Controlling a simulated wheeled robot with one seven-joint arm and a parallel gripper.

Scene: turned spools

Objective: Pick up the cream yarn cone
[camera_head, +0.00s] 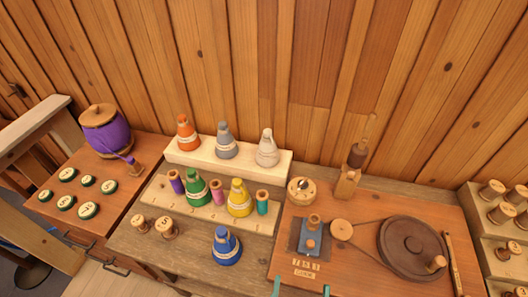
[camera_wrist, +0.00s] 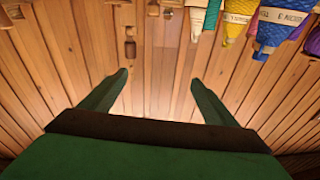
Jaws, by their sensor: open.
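The cream yarn cone (camera_head: 267,151) stands upright at the right end of the pale back riser (camera_head: 228,174) in the head view, with a paper band around it. My gripper (camera_head: 301,289) shows only as two green fingertips at the bottom edge of the head view, in front of the crank board. It is well apart from the cone, nearer the camera and a little to the right. In the wrist view my gripper (camera_wrist: 160,78) is open, with nothing between its fingers.
An orange cone (camera_head: 188,136) and a grey cone (camera_head: 225,143) share the riser. Green, yellow (camera_head: 239,200) and blue (camera_head: 227,246) cones and several spools stand in front. A round wooden box (camera_head: 301,191) and a wooden post (camera_head: 347,183) stand to the right. The plank wall is close behind.

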